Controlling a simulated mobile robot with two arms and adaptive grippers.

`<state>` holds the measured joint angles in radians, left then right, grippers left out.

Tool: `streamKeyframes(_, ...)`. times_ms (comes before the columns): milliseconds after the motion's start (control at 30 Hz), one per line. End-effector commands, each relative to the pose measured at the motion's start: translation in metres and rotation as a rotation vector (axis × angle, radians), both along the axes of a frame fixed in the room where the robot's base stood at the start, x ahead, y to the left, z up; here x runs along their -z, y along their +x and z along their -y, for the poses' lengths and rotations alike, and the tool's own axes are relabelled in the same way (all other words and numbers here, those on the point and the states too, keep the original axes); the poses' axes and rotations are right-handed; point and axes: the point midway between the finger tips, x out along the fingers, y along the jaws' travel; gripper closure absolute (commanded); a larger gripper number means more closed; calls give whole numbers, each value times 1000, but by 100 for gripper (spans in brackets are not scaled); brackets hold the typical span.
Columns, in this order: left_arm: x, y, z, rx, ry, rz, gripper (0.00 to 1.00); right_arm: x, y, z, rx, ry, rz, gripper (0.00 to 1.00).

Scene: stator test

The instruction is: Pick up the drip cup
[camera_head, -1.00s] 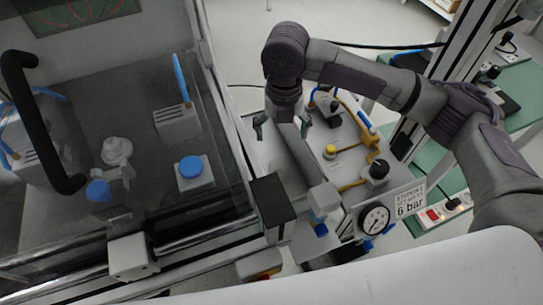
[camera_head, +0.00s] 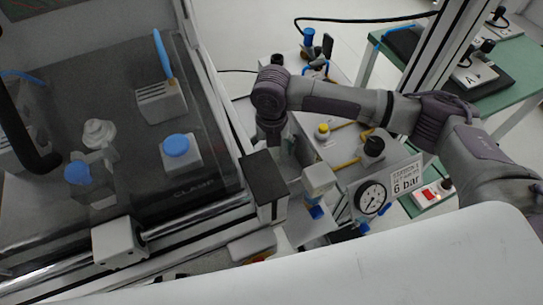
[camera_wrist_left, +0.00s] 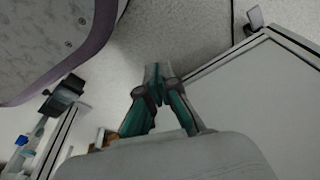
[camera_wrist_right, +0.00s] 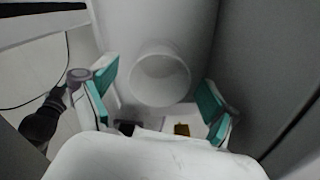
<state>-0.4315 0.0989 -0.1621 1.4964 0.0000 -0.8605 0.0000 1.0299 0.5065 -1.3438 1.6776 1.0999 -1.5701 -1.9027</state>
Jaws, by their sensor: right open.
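The drip cup (camera_wrist_right: 160,80) appears as a pale, round-mouthed cup in the right wrist view. It lies between the two teal-padded fingers of my right gripper (camera_wrist_right: 158,92), with a gap on either side. The right gripper is open. In the head view, my right gripper (camera_head: 284,152) reaches down between the glass-fronted machine and the pressure unit; I cannot make out the cup there. My left gripper (camera_wrist_left: 158,76) shows only in the left wrist view, with its fingertips together and nothing seen between them.
The clear-fronted machine (camera_head: 205,195) with blue-capped fixtures is close at left. A dark-topped post (camera_head: 264,180) and a white block (camera_head: 319,178) stand close to the right gripper. The pressure gauge (camera_head: 372,198) and yellow tubing are at right. A green bench (camera_head: 505,100) is further right.

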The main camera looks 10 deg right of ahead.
Motion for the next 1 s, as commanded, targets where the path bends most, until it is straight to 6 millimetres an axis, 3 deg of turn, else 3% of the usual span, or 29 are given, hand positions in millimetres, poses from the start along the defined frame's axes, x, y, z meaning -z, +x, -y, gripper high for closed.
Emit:
streamKeyframes(233, -2, 1, 0, 0, 0, 1, 100, 2, 0, 0, -1, 1, 1, 12)
streamKeyframes(600, -2, 1, 0, 0, 1, 2, 100, 2, 0, 0, -1, 1, 1, 68)
streamKeyframes(867, -3, 2, 0, 0, 0, 4, 100, -2, 0, 0, -1, 2, 1, 68)
streamKeyframes(933, -3, 1, 0, 0, 0, 7, 100, -10, 1, -1, -2, 2, 2, 68)
streamKeyframes(1000, 9, -9, -1, 2, 1, -12, 100, -22, 1, -1, -2, 4, 3, 68)
